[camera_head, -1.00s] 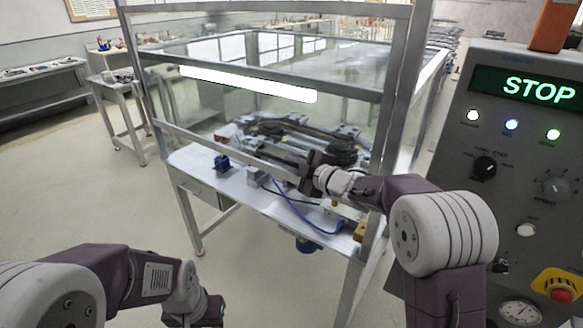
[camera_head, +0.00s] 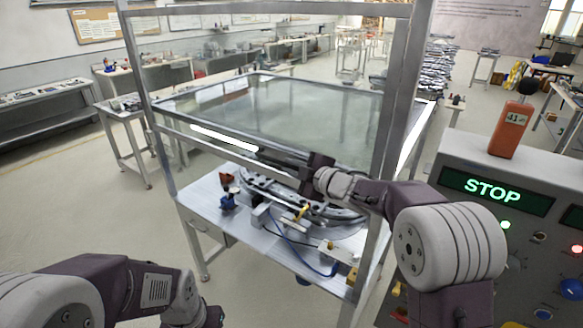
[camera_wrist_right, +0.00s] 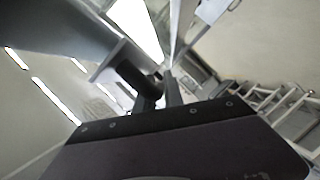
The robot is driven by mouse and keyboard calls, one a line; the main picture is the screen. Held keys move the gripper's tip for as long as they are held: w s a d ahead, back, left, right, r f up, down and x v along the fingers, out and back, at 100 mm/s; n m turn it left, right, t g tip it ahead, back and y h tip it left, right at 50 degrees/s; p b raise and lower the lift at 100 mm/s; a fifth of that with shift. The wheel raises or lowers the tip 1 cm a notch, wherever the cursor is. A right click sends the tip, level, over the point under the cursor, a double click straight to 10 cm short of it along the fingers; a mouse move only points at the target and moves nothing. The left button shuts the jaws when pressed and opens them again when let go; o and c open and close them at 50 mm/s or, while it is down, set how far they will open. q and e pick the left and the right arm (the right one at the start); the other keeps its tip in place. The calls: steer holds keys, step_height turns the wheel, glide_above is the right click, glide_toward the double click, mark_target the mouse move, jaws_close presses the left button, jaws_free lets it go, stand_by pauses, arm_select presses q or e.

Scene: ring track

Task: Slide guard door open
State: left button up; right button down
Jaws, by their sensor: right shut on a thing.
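The guard door is a clear panel in a grey metal frame, with its top bar (camera_head: 270,10) high in the head view and its lower rail (camera_head: 215,147) crossing the middle. My right gripper (camera_head: 312,172) is shut on the door's handle at the lower rail. In the right wrist view, a dark round handle part (camera_wrist_right: 133,72) lies at my fingers (camera_wrist_right: 160,92). The fingers hide much of the handle. My left gripper (camera_head: 208,318) hangs low at the bottom edge, away from the door, its jaws unclear.
Below the rail, a table (camera_head: 205,205) carries a curved track (camera_head: 270,190), a blue part (camera_head: 228,200) and a blue cable. A control panel (camera_head: 480,250) reading STOP stands close at right. Open floor lies left.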

steer(key=shift+r, duration=0.1)
steer(key=c, duration=1.7)
jaws_free()
steer(key=shift+s+d, duration=0.25)
steer(key=shift+d, duration=0.05)
steer(key=b+v, duration=0.1)
steer(key=v, duration=0.7)
steer(key=shift+s+r+b, duration=0.1)
steer(key=shift+s+b, duration=0.05)
steer(key=shift+b, duration=0.2)
